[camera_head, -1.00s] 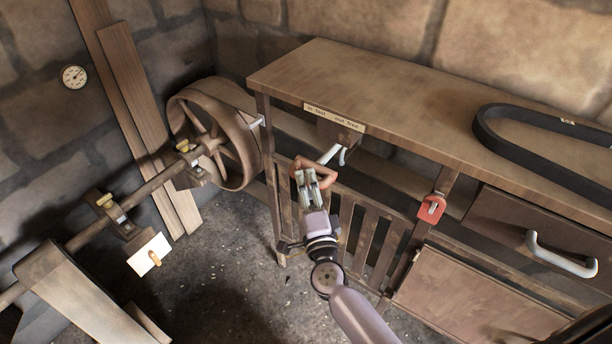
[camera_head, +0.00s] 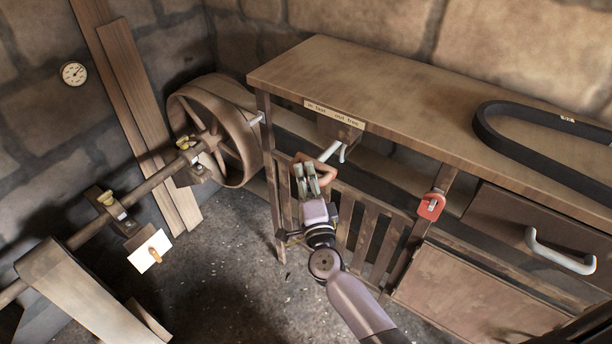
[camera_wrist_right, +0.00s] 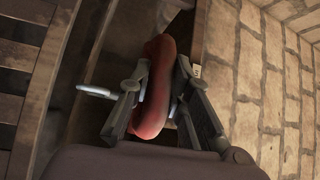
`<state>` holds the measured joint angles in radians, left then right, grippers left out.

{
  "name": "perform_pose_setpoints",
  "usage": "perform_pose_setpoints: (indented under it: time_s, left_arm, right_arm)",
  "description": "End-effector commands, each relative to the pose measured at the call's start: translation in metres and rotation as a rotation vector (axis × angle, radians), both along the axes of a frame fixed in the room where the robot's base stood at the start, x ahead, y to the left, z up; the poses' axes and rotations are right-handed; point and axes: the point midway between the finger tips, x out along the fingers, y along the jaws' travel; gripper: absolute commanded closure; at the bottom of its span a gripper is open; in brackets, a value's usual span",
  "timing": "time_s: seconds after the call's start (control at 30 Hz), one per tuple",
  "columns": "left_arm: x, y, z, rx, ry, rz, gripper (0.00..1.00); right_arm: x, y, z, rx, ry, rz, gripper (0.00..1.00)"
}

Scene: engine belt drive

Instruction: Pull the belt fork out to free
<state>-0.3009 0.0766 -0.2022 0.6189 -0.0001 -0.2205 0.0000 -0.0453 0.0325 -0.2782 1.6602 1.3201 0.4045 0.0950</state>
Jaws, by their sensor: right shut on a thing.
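The belt fork's reddish-brown handle (camera_head: 327,172) is under the front edge of the bench, below a label plate (camera_head: 334,114) whose small text seems to read "in fast, out free". A pale bent metal piece (camera_head: 332,152) shows just behind the handle, under a dark block. My right gripper (camera_head: 313,178) is shut on the handle. In the right wrist view, its dark fingers (camera_wrist_right: 155,105) lie on both sides of the red handle (camera_wrist_right: 158,85). Much of the fork behind the handle is hidden. My left gripper is not in view.
A large spoked wheel (camera_head: 218,135) on a shaft stands left of the bench (camera_head: 400,95). A black belt (camera_head: 490,135) lies on the benchtop. A red tag (camera_head: 431,206) and a drawer with a pale handle (camera_head: 560,255) are at right. The floor left of my arm is fairly clear.

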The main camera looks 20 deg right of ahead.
Motion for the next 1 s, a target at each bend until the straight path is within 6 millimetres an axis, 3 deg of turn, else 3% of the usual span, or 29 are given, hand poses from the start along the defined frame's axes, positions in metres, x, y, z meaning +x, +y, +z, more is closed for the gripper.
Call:
perform_pose_setpoints:
  time_s: [0.1,0.67,1.0]
  left_arm:
    - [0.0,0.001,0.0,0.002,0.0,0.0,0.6]
    - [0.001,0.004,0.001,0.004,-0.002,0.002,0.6]
    - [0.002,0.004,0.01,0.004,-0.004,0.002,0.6]
  right_arm:
    - [0.0,0.0,-0.001,-0.001,0.001,0.0,1.0]
    - [-0.002,0.002,-0.001,-0.002,0.003,0.0,1.0]
    - [-0.035,0.044,-0.002,0.0,0.006,0.001,1.0]
